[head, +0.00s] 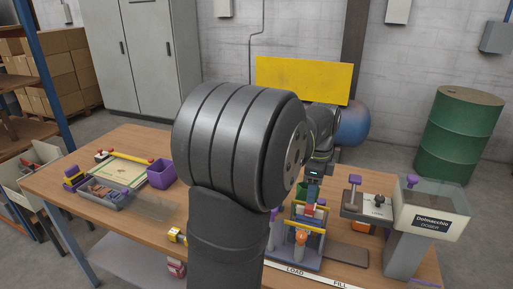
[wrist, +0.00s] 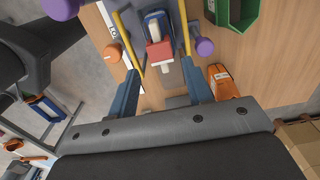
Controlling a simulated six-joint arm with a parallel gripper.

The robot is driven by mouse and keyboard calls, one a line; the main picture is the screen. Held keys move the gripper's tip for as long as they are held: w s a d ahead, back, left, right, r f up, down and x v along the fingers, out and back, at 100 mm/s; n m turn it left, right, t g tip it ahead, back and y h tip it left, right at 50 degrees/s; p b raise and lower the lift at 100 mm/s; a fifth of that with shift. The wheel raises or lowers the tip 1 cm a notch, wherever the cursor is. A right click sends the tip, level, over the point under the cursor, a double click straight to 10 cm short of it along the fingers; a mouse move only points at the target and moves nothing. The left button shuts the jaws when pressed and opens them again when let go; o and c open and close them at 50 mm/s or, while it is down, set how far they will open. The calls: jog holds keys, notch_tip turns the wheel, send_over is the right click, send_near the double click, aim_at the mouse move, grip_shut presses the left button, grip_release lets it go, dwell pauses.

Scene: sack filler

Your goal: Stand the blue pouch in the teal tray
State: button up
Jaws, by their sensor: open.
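In the wrist view my gripper (wrist: 160,74) is open, its two blue fingers spread wide. A blue piece with a pale middle (wrist: 154,20), which may be the blue pouch, stands just beyond the fingertips. A red block with white ends (wrist: 160,52) is in front of it, between the fingers and apart from both. In the head view my gripper (head: 314,177) is over the filler stand, partly behind my arm. A green open container (wrist: 232,12) shows at the wrist view's top; I cannot tell if it is the teal tray.
Yellow bars (wrist: 185,26) flank the blue piece. A purple knob (wrist: 204,47), an orange knob (wrist: 112,53) and an orange item (wrist: 222,82) are near. The doser (head: 432,218) stands at right. A purple box (head: 161,174) and a grey bin (head: 108,194) are at left.

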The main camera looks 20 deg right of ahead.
aim_at(310, 208)
jog(key=shift+f, duration=3.8)
jog(key=c, duration=0.8)
jog(key=shift+c, duration=0.2)
notch_tip(310, 208, up, 13)
jog(key=shift+f, duration=0.1)
